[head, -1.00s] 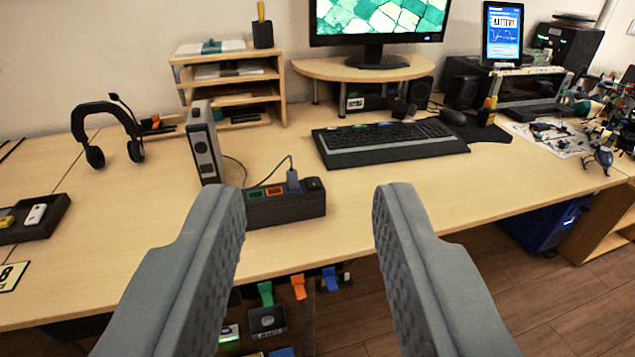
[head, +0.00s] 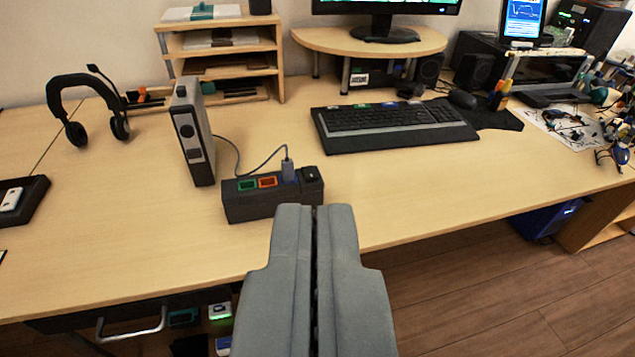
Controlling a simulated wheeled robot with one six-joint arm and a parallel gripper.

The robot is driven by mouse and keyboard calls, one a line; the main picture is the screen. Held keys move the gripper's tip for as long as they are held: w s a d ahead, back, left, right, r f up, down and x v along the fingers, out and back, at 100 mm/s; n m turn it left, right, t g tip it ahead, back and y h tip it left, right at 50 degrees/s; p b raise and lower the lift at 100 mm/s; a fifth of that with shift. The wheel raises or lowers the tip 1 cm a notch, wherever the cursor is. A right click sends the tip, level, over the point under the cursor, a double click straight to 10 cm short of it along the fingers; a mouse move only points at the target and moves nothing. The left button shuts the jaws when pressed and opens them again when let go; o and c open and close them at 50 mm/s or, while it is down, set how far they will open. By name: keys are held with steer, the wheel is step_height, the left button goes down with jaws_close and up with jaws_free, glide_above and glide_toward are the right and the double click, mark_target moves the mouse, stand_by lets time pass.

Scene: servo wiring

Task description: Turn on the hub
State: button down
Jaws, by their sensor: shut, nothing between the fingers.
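The hub (head: 262,204) is a long black box on the desk, near its front edge. Whether the switch is on cannot be told. My gripper (head: 314,208) is shut and empty. In the picture its tips are just below the hub's right end; contact cannot be told, and the fingers hide part of the desk edge.
An upright grey box (head: 191,135) stands behind the hub's left end, with a cable running to the plug. A keyboard (head: 394,124) lies behind and right. Headphones (head: 85,105) and a wooden shelf (head: 222,50) are at the back left. The desk (head: 420,195) right of the hub is bare.

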steer(key=w+d+f+n+g+y, duration=0.1)
steer(key=w+f+g, duration=0.3)
steer(key=w, duration=1)
steer(key=w+d+f+n+g+y, duration=0.1)
steer(key=w+f+g, duration=0.3)
steer(key=w+f, duration=0.5)
steer(key=w, duration=0.5)
steer(key=shift+w+f+n, duration=0.3)
steer(key=shift+w+f, duration=0.05)
steer(key=shift+w, duration=0.05)
glide_above(310, 173)
steer(key=s, duration=0.2)
step_height(310, 173, down, 8)
steer(key=f, duration=0.3)
steer(key=shift+s+d, duration=0.25)
steer(key=shift+d, duration=0.05)
steer(key=shift+f, duration=0.45)
